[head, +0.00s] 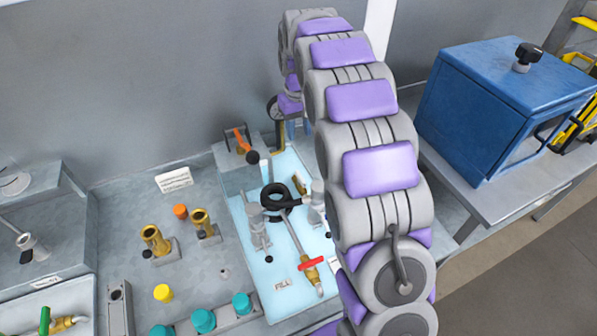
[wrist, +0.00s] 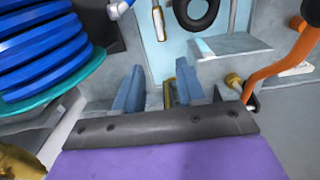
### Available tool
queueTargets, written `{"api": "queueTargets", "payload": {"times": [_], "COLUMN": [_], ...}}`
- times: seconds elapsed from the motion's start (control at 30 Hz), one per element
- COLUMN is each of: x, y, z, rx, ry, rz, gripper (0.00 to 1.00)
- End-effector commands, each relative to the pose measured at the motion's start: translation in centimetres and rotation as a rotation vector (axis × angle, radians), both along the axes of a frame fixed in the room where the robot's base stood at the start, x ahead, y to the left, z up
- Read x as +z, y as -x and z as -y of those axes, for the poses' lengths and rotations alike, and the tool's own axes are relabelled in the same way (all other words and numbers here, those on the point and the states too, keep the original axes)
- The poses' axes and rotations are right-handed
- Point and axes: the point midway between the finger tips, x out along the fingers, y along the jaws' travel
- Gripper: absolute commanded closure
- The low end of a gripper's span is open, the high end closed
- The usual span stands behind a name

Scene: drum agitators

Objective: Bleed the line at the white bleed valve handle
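My gripper (wrist: 157,72) is open in the wrist view, its two blue-grey fingers apart. A small brass-coloured fitting (wrist: 168,92) shows between them, apparently beyond the fingers; I cannot tell whether they touch it. No white bleed valve handle can be clearly made out; it may be hidden by the gripper. In the head view my arm curls over the back of the bench and mostly hides the gripper. An orange lever (head: 241,140) with a black knob stands on a grey block there, and the lever (wrist: 280,68) also shows at the right of the wrist view.
A blue coil (wrist: 45,55) is close on the left of the wrist view. A black ring (head: 282,196) and a red-handled brass valve (head: 311,263) are on the pale blue panel (head: 262,285). Brass fittings (head: 155,240) stand left; a blue box (head: 475,110) stands right.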

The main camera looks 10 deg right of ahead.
Motion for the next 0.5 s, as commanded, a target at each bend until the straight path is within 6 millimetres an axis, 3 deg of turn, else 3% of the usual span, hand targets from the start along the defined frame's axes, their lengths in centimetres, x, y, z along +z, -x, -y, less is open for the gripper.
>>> {"api": "queueTargets", "payload": {"times": [0.27,0.5], "x": [-1.9,-6.5], "y": [-0.5,-0.4], "z": [0.0,0.0], "rx": [0.004,0.003], "ry": [0.0,-0.001], "rz": [0.002,-0.001], "gripper": [0.61,0.61]}}
